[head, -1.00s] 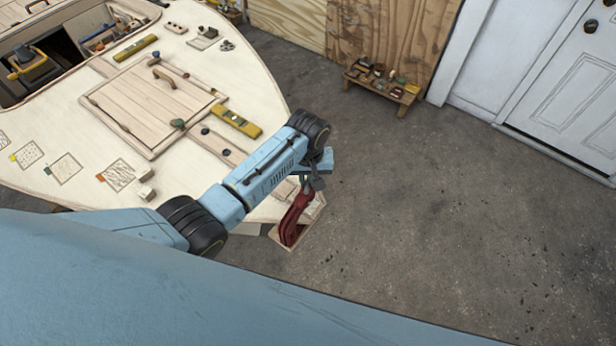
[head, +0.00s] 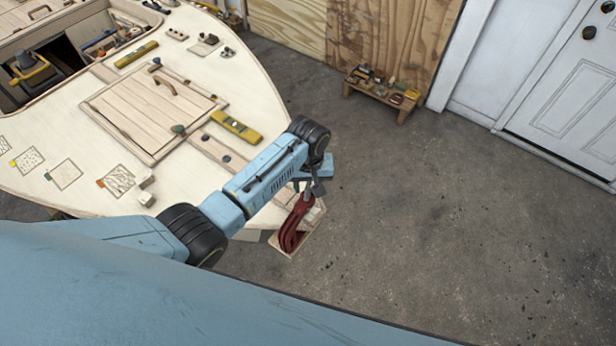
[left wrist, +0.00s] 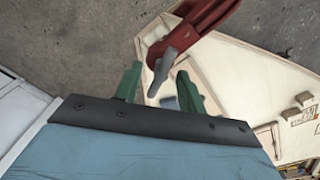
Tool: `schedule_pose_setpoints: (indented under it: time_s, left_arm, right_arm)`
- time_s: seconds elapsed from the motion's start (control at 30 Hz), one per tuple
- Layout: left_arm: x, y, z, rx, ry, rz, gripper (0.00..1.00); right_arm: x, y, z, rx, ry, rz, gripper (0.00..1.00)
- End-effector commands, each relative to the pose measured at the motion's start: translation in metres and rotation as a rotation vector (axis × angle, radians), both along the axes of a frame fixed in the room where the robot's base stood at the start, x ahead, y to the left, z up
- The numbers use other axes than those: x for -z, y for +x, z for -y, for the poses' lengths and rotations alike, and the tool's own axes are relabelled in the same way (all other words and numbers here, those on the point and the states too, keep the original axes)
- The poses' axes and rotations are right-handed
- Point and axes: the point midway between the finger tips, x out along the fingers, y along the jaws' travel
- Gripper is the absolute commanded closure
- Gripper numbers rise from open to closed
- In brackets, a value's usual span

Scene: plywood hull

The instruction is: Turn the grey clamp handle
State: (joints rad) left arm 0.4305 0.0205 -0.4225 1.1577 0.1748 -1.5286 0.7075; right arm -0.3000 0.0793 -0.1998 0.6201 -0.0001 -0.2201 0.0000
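The red clamp (head: 291,234) sits on a small wooden board at the tip of the plywood hull. It also shows at the top of the left wrist view (left wrist: 196,22). Its grey handle (left wrist: 163,70) reaches down from the red body into the space between my left gripper's two green fingers (left wrist: 158,88). Gaps show on both sides of the handle, so the fingers are open and not clamped on it. In the head view my left gripper (head: 310,178) is just above the clamp, partly hidden by my wrist. My right gripper is not in view.
The plywood hull (head: 75,120) carries a hatch (head: 150,108), a yellow level (head: 236,127) and several small pieces. A low bench (head: 381,90) with items stands by the back wall, near a white door (head: 570,90). The grey floor right of the clamp is clear.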

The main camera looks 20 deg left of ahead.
Motion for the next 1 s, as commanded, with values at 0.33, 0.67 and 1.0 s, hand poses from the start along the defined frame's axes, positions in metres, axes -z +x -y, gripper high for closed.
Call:
schedule_pose_setpoints:
  time_s: [0.33,0.67,1.0]
  left_arm:
    - [-0.055,0.000,0.000,0.000,-0.001,0.006,0.60]
    - [-0.118,-0.002,0.001,0.000,-0.001,0.001,0.60]
    - [-0.132,-0.004,0.001,-0.001,0.000,-0.001,0.60]
  right_arm:
    - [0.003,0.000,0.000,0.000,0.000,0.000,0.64]
    - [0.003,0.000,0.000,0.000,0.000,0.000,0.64]
    - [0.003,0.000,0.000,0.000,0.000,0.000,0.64]
